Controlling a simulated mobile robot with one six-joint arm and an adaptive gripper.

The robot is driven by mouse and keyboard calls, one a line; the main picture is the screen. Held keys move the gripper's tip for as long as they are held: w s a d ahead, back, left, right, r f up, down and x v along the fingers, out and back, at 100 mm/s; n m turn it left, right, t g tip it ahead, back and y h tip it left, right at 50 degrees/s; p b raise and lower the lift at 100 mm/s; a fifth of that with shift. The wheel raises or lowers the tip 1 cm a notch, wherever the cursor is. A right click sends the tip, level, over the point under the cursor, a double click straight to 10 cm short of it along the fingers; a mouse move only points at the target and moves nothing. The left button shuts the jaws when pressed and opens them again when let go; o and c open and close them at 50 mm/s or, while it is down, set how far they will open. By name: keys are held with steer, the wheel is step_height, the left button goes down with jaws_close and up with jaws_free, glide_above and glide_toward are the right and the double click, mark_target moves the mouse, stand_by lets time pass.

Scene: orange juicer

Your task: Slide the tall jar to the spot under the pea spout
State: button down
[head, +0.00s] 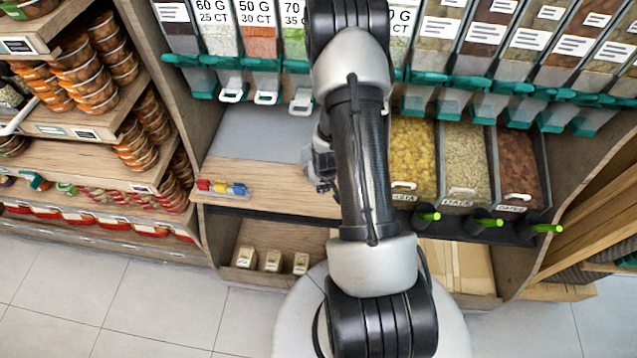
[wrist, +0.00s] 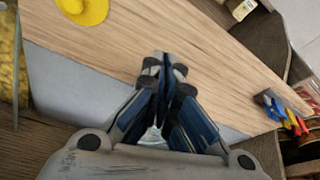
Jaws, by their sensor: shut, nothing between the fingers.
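My gripper (wrist: 164,60) is shut in the wrist view, its fingertips together above a wooden shelf (wrist: 215,75). It also shows in the head view (head: 322,180), left of my arm and over the counter. I cannot make out the tall jar for sure; my arm hides part of the counter. A yellow round thing (wrist: 84,10) lies at the top left of the wrist view; I cannot tell what it is. A small pale, glassy patch shows between the finger bases. Dispenser spouts with white handles (head: 266,97) line the back; none is readable as the pea spout.
Colored clips (head: 222,187) sit on the counter's left front edge, also in the wrist view (wrist: 283,111). Open bins (head: 463,165) stand to the right, with green-tipped handles (head: 488,222) in front. The grey counter (head: 255,135) under the left spouts looks clear.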

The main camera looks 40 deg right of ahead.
mark_target(320, 196)
steer(key=b+x, duration=0.2)
steer(key=x, duration=0.5)
steer(key=shift+w+d+f, duration=0.1)
steer(key=shift+w+f, duration=0.05)
steer(key=shift+f, duration=0.15)
steer(key=shift+w+d+r, duration=0.15)
steer(key=shift+w+d, duration=0.15)
steer(key=shift+w, duration=0.2)
steer(key=shift+w+d+r, duration=0.15)
steer(key=shift+w+d, duration=0.15)
steer(key=shift+w, duration=0.25)
steer(key=shift+w+d, duration=0.3)
steer(key=shift+w, duration=0.2)
